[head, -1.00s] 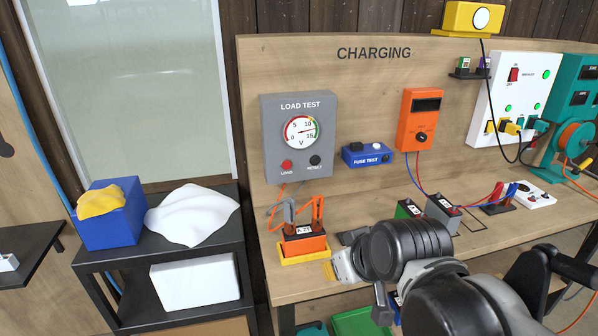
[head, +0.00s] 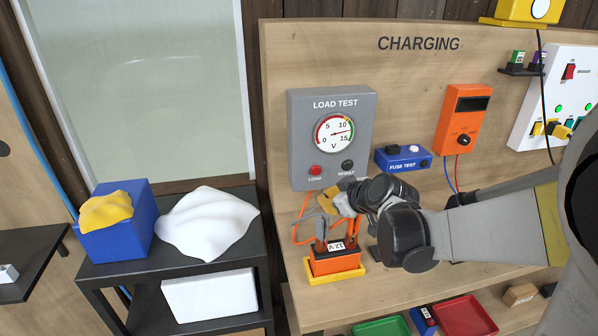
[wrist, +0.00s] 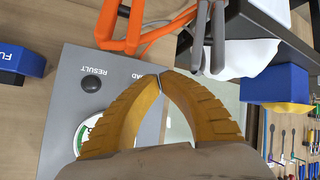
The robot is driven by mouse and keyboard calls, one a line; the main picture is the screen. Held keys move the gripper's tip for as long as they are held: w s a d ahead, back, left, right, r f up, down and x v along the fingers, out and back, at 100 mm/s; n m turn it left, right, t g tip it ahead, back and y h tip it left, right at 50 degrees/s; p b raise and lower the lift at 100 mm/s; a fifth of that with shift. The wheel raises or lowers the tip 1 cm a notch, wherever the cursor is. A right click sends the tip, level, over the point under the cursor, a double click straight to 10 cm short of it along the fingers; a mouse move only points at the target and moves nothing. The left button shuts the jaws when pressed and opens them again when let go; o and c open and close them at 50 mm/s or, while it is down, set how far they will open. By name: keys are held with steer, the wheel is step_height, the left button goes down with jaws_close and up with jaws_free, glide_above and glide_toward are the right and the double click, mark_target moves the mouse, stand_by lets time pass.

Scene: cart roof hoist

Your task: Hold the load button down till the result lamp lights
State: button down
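The grey load test box (head: 300,150) stands against the back panel, with a round volt dial (head: 335,134). Its red load button (head: 315,170) is at the lower left, and the result lamp (head: 347,165) beside it is dark. My gripper (head: 344,184) is just below the box front in the head view. In the wrist view, the yellow fingers of my gripper (wrist: 161,77) meet at their tips with nothing seen between them. They cover part of the LOAD label and hide the button there. The dark result lamp (wrist: 95,82) shows left of them. I cannot tell whether the tips touch the box.
An orange battery (head: 335,260) in a yellow tray stands below the box, with orange and grey clamps (wrist: 130,30) close to my fingers. A blue fuse tester (head: 403,160) and an orange meter (head: 462,120) are to the right. A black shelf (head: 210,270) is left.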

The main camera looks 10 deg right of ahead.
steer(key=shift+w+a+f+b, duration=0.1)
steer(key=shift+f+b, duration=0.2)
steer(key=shift+f, duration=0.25)
steer(key=shift+w, duration=0.1)
glide_toward(311, 178)
steer(key=shift+s+f+b+x, duration=0.1)
steer(key=shift+f+b+x, duration=0.05)
steer(key=shift+x, duration=0.7)
steer(key=shift+s+f+b+x, duration=0.1)
steer(key=shift+s+f+x, duration=0.05)
steer(key=shift+x, duration=0.75)
steer(key=shift+s+f+b+x, duration=0.1)
steer(key=shift+f+b+x, duration=0.05)
steer(key=shift+x, duration=0.7)
steer(key=shift+w+a, duration=0.15)
steer(key=shift+w, duration=0.3)
steer(key=shift+w, duration=0.4)
stand_by(3.6)
